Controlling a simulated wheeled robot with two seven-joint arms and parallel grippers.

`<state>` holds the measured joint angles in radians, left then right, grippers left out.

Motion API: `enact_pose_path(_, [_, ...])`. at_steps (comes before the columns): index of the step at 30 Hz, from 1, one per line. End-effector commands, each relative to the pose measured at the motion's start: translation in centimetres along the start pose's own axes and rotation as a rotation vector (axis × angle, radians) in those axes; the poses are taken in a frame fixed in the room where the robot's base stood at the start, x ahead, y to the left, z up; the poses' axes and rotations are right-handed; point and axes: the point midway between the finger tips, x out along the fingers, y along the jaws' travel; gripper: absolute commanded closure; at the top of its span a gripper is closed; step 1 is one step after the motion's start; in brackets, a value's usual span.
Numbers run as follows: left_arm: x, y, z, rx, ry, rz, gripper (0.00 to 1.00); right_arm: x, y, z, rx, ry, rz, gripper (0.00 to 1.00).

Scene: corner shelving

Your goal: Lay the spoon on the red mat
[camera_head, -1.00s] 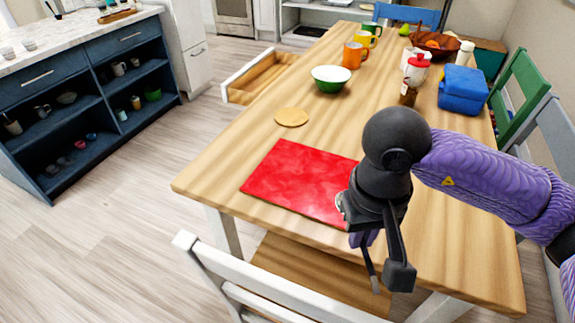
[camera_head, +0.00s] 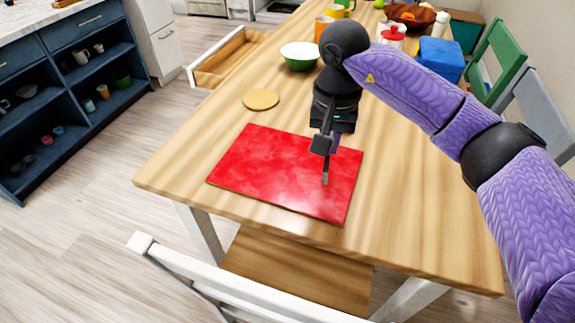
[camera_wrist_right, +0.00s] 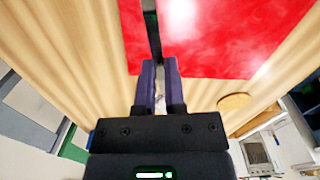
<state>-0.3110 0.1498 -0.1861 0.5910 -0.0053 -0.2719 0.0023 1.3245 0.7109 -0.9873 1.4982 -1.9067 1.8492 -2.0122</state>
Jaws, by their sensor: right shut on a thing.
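The red mat (camera_head: 270,170) lies flat on the near part of the wooden table. My right gripper (camera_head: 326,150) is over the right part of the mat, pointing down, and shut on the spoon (camera_head: 325,175). The spoon shows as a thin dark length hanging below the fingers, in front of the mat. In the right wrist view the spoon (camera_wrist_right: 151,30) runs up from the purple fingers (camera_wrist_right: 160,68) across the red mat (camera_wrist_right: 215,35). The spoon's other end is hidden, and I cannot tell whether its tip touches the mat. My left gripper is not in view.
A round tan coaster (camera_head: 261,99) lies just beyond the mat, with a green and white bowl (camera_head: 299,58) farther back. A blue box (camera_head: 440,58) stands at the right. A white chair (camera_head: 220,275) is at the near edge. The wood left of the mat is clear.

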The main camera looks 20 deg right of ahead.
Motion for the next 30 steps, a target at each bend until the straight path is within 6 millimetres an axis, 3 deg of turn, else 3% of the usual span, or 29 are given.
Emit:
enact_pose_path(6, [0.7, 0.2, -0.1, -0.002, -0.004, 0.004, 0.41, 1.0, 1.1, -3.0, 0.157, -0.021, 0.01, 1.0])
enact_pose_path(12, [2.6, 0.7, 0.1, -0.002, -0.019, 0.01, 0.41, 6.0, 1.4, -3.1, 0.17, -0.027, 0.015, 1.0])
enact_pose_path(21, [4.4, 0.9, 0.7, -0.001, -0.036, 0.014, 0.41, 10.8, 1.3, -3.0, 0.168, -0.025, 0.013, 1.0])
enact_pose_path(30, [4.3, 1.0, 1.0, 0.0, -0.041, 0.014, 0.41, 10.9, 1.4, -3.0, 0.168, -0.021, 0.012, 1.0])
